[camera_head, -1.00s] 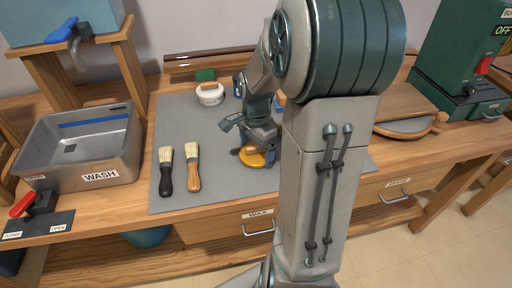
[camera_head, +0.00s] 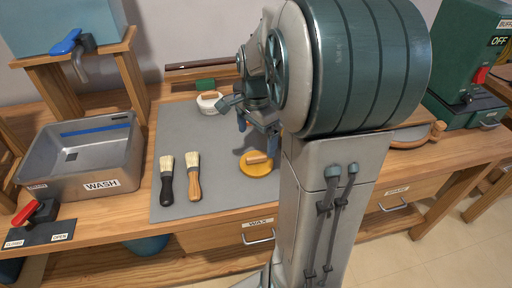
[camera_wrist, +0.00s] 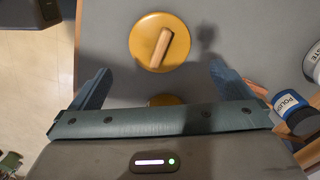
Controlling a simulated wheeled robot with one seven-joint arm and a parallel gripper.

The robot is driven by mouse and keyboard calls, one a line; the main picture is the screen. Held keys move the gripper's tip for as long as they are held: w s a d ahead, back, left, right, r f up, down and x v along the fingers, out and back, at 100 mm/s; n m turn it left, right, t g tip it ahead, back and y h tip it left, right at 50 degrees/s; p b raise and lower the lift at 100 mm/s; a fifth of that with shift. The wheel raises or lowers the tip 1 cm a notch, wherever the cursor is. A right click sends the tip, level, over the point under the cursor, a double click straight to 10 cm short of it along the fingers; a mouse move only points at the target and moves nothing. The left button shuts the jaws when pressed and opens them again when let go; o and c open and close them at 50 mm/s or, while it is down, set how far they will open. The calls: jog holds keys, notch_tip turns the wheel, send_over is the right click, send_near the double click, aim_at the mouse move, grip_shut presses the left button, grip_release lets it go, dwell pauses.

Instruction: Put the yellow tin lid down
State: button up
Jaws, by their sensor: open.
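The yellow tin lid (camera_head: 257,165) lies flat on the grey mat (camera_head: 190,125), with its light wooden handle on top. It also shows in the wrist view (camera_wrist: 160,42), ahead of my gripper and between the lines of its fingers. My gripper (camera_wrist: 153,88) is open and empty, its two blue fingers spread wide. In the head view my gripper (camera_head: 258,132) is above and behind the lid, clear of it. A small yellow piece (camera_wrist: 165,100) shows just past my gripper's body in the wrist view; most of it is hidden.
Two brushes (camera_head: 193,176) lie left of the lid. A metal wash basin (camera_head: 85,155) stands at the far left. A white tub (camera_head: 208,102) is at the back. In the wrist view a polish tin (camera_wrist: 290,105) is at the right. The mat between brushes and lid is clear.

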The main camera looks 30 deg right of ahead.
jog(key=s+a+r+n+t, duration=0.1)
jog(key=s+a+n+t, duration=0.1)
jog(key=s+a+n, duration=1)
jog(key=n, duration=0.4)
jog(key=shift+a+r, duration=0.25)
jog(key=shift+r, duration=0.1)
jog(key=shift+s, duration=0.1)
